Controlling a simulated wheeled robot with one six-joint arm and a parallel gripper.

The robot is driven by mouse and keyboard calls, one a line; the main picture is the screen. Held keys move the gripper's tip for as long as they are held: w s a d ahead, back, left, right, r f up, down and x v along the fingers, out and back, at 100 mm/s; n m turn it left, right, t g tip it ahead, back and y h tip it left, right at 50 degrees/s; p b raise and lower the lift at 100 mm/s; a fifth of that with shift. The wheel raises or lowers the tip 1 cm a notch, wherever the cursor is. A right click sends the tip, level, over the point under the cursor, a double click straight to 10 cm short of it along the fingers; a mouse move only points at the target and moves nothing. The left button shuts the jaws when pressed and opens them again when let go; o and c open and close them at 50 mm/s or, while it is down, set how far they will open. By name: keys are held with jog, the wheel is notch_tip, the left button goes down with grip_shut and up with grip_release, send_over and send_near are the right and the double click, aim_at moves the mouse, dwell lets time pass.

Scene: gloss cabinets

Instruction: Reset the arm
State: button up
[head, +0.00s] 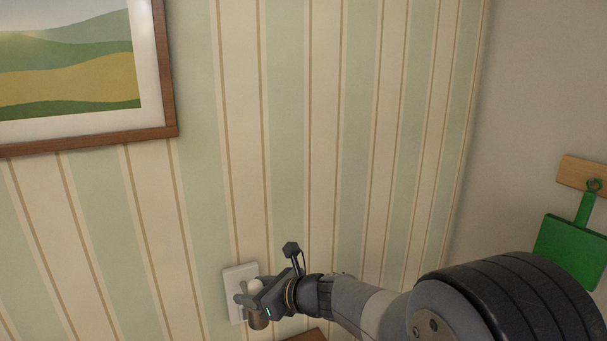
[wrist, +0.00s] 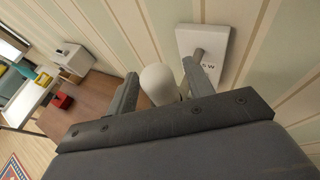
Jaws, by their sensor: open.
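My gripper (head: 247,300) is at the striped wall, low in the head view, with its fingers apart. In the wrist view my gripper (wrist: 160,72) shows two grey fingers spread, and a white rounded object (wrist: 158,86) appears between them. I cannot tell whether the fingers touch it. A white wall plate (head: 232,275) is right behind my gripper. In the wrist view the plate (wrist: 217,38) has a grey lever beside the right finger, with dark lettering partly hidden.
A framed landscape picture (head: 160,75) hangs at upper left. The wall above my arm is clear.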

jog(key=shift+d+r+p, duration=0.1)
jog(key=shift+r+p, duration=0.35)
jog(key=shift+r, duration=0.45)
jog(key=shift+f, duration=0.1)
